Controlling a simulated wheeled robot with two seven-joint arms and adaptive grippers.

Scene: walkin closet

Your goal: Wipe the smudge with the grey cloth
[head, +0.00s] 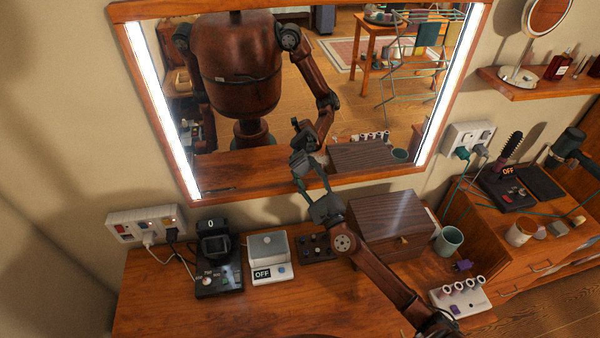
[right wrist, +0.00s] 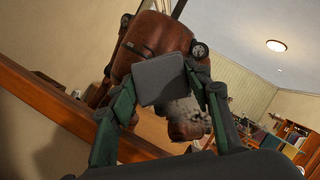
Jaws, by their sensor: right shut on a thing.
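My right gripper (head: 308,168) reaches up to the lower part of the mirror (head: 365,100). It is shut on the grey cloth (head: 302,160), which looks like a flat, folded pad in the right wrist view (right wrist: 159,80), between the green fingers. The cloth is at or very near the glass; I cannot tell whether it touches. A pale, speckled grey smudge (right wrist: 188,112) shows on the mirror just below and right of the cloth in the right wrist view. In the head view I cannot make out the smudge. My left gripper is not directly in view.
Below the mirror, the wooden counter holds a black device (head: 218,262), a white device with an OFF label (head: 270,258), a dark wooden box (head: 390,222) and a green cup (head: 448,240). A white stand (head: 460,298) is at the right. The front left counter is clear.

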